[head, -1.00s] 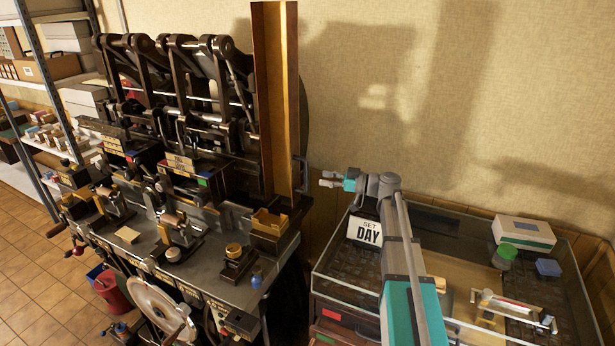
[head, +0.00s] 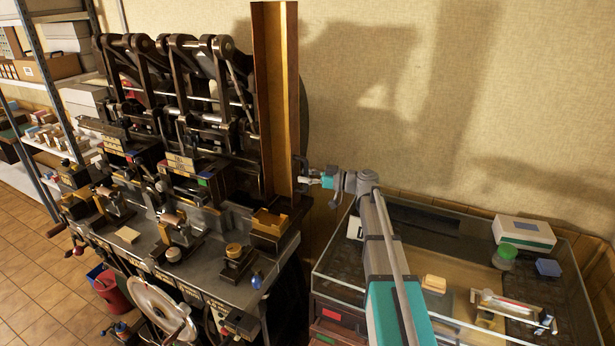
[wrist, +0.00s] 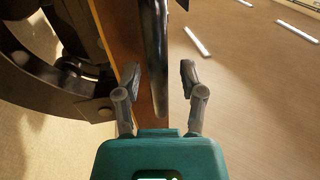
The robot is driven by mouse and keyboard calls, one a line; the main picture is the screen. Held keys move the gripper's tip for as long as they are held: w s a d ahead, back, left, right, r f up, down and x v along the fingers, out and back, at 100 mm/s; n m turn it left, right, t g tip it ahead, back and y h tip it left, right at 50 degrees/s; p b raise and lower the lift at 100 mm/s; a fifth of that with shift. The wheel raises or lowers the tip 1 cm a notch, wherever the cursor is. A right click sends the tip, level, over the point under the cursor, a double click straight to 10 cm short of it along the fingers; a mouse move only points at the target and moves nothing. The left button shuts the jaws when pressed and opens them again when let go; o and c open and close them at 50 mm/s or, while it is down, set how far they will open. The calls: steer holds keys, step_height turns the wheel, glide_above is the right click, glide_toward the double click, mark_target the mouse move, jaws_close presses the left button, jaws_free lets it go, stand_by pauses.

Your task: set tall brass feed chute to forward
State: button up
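The tall brass feed chute (head: 280,100) stands upright at the right end of the dark press in the head view. A dark handle (head: 302,168) sticks out from its right side, low down. In the wrist view the handle is a dark bar (wrist: 154,60) that reaches down between my fingers. My gripper (head: 307,179) is at the handle, and in the wrist view (wrist: 158,92) its two fingers are spread on either side of the bar with gaps. The chute's brown side (wrist: 113,40) lies just left of the bar. The handle's far end is out of the wrist view.
The press bench (head: 205,250) with several small parts fills the left. A glass-sided case (head: 450,320) with boxes stands under my arm at the right. A curved dark part of the press (wrist: 50,70) is close to my left finger. The wall is behind.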

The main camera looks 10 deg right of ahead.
jaws_close()
steer(key=s+a, duration=0.5)
steer(key=s, duration=0.2)
steer(key=shift+s+a, duration=0.25)
steer(key=shift+s, duration=0.1)
steer(key=shift+f, duration=0.1)
steer(key=shift+o, duration=1.1)
jaws_free()
steer(key=shift+a, duration=0.1)
